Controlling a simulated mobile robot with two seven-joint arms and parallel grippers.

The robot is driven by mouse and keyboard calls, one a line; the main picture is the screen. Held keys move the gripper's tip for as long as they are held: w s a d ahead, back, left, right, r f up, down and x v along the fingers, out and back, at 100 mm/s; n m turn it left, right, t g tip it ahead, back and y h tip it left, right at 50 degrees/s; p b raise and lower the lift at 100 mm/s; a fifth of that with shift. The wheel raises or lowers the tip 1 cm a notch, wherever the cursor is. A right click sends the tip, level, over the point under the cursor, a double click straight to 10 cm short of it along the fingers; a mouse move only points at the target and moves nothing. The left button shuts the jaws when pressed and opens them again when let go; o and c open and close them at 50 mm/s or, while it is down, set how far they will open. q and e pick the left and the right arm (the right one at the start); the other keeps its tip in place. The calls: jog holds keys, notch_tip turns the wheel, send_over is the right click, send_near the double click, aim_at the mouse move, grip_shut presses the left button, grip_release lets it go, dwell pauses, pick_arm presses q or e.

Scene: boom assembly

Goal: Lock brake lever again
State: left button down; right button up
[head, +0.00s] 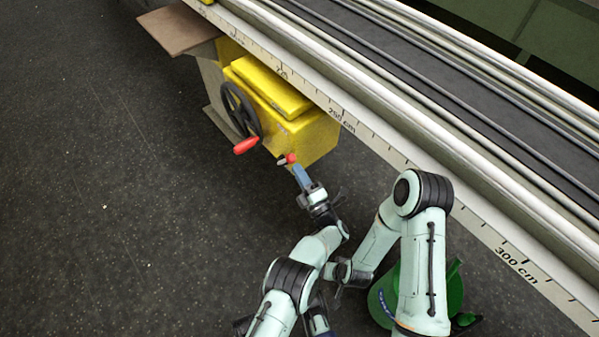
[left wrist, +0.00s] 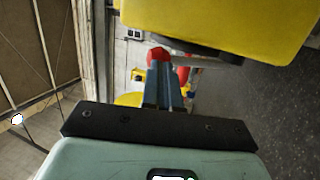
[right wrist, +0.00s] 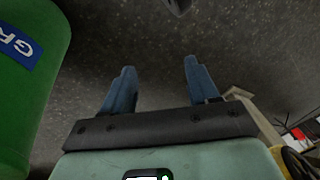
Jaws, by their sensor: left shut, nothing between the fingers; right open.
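The brake lever (head: 286,160) has a red knob and sticks out from the front of the yellow box (head: 285,112). My left gripper (head: 300,176) is shut and empty, with its blue fingertips right at the knob. In the left wrist view the red knob (left wrist: 158,54) shows just beyond the closed fingertips (left wrist: 160,80). I cannot tell whether they touch. My right gripper (right wrist: 157,78) is open and empty, pointing over the dark floor. In the head view its fingers are hidden among my arms.
A black handwheel (head: 240,110) with a red handle (head: 246,145) sits left of the lever. The long bench rail with a centimetre scale (head: 342,118) runs above. A green container (head: 386,302) stands by my right arm, also at the left of the right wrist view (right wrist: 25,95). Floor at left is clear.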

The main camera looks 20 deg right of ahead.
aim_at(288, 157)
pick_arm(q)
jog(key=shift+w+a+r+g+p, duration=0.1)
jog(key=shift+w+r+g+p, duration=0.2)
jog(key=shift+r+g, duration=0.15)
pick_arm(e)
jog(key=shift+s+a+r+n+y, duration=0.1)
jog(key=shift+s+a+n+y, duration=0.15)
jog(key=shift+s+a, duration=0.25)
jog(key=shift+s+a+r+n+y, duration=0.15)
jog(key=shift+s+a+n, duration=0.1)
jog(key=shift+a, duration=0.45)
